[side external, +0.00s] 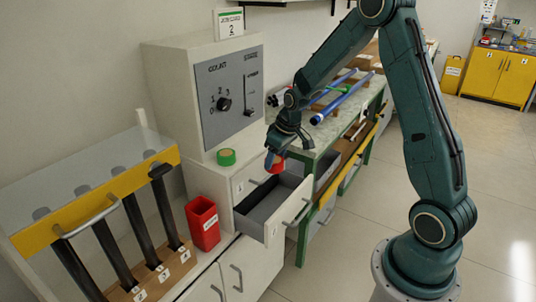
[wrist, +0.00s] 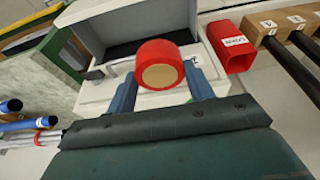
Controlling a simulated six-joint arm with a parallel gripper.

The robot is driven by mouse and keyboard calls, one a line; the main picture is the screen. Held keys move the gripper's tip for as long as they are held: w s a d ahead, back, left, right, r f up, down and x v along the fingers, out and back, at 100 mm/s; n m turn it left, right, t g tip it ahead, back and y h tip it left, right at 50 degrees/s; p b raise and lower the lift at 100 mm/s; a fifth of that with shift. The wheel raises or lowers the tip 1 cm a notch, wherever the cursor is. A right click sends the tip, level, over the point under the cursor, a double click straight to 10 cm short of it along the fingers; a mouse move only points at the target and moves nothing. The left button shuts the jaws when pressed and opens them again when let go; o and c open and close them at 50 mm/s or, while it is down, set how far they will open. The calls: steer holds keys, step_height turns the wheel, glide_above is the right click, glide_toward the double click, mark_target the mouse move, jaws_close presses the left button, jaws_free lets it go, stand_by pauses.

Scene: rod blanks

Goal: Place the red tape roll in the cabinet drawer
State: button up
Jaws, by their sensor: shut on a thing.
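The red tape roll (side external: 278,164) is held by my gripper (side external: 275,160), in the air near the back of the open drawer. In the wrist view the roll (wrist: 160,64) sits between the two blue fingers of my gripper (wrist: 163,82), its tan round face toward the camera. The cabinet drawer (side external: 272,229) is pulled out, and its dark inside looks empty where it shows. In the wrist view the drawer (wrist: 125,28) lies beyond the roll, which hides part of its edge.
A green tape roll (side external: 226,157) lies on the cabinet top in front of the control panel (side external: 229,98). A red bin (side external: 203,223) stands left of the drawer, beside a rack of black rods (side external: 117,256). A bench with blue rods (side external: 342,98) is behind to the right.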

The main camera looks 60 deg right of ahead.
steer(key=shift+w+a+f, duration=0.25)
steer(key=shift+a+f, duration=0.05)
steer(key=shift+f, duration=0.1)
steer(key=shift+f, duration=0.1)
step_height(320, 180, down, 16)
stand_by(0.5)
steer(key=shift+f, duration=1.9)
steer(key=shift+f, duration=0.55)
steer(key=o, duration=1)
steer(key=shift+c, duration=0.2)
steer(key=shift+r, duration=0.1)
